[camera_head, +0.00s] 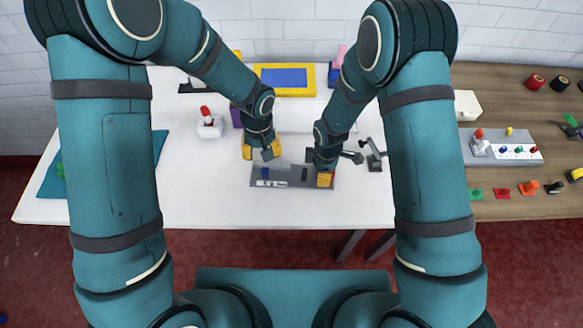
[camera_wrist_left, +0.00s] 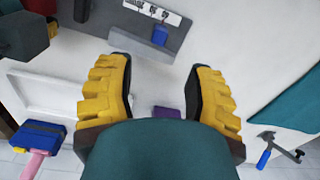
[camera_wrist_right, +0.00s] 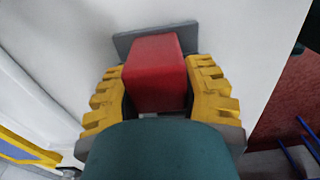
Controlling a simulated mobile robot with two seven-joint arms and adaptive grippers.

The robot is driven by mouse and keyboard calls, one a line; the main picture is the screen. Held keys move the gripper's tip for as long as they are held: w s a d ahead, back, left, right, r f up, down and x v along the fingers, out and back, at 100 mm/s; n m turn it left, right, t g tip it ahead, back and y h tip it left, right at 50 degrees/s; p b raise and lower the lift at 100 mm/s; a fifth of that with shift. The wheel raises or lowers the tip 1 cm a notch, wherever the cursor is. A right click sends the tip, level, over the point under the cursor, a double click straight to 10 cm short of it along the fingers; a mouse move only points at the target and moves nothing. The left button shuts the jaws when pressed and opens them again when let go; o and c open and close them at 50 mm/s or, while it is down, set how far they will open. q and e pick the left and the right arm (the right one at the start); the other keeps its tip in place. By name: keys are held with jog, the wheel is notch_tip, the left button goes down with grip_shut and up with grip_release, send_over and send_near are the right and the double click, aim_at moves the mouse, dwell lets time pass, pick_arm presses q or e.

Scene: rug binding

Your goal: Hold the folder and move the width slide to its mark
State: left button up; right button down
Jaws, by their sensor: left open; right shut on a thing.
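A grey folder plate (camera_head: 290,183) lies on the white table, with a white marked strip (camera_head: 271,183) on its near left part. A small blue slide knob (camera_head: 265,173) stands beside the strip; it also shows in the left wrist view (camera_wrist_left: 160,36). My left gripper (camera_head: 262,153) is open and empty just behind the plate's left part, its yellow fingers wide apart. My right gripper (camera_head: 325,179) is at the plate's right end, shut on a red block (camera_wrist_right: 155,75), with a finger on each side. In the head view the gripper mostly hides that block.
A red-topped white device (camera_head: 208,124) stands left of the plate. A yellow and blue tray (camera_head: 286,79) lies at the back. A dark stand (camera_head: 374,158) is right of my right gripper. A wooden table (camera_head: 520,195) with several small parts is at the right. The front white tabletop is clear.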

aim_at(265, 169)
pick_arm(q)
jog(key=w+m+g, duration=0.2)
jog(key=w+g, duration=0.2)
jog(key=x, duration=1.1)
jog(key=shift+s+r, duration=0.1)
jog(key=shift+s, duration=0.05)
grip_shut()
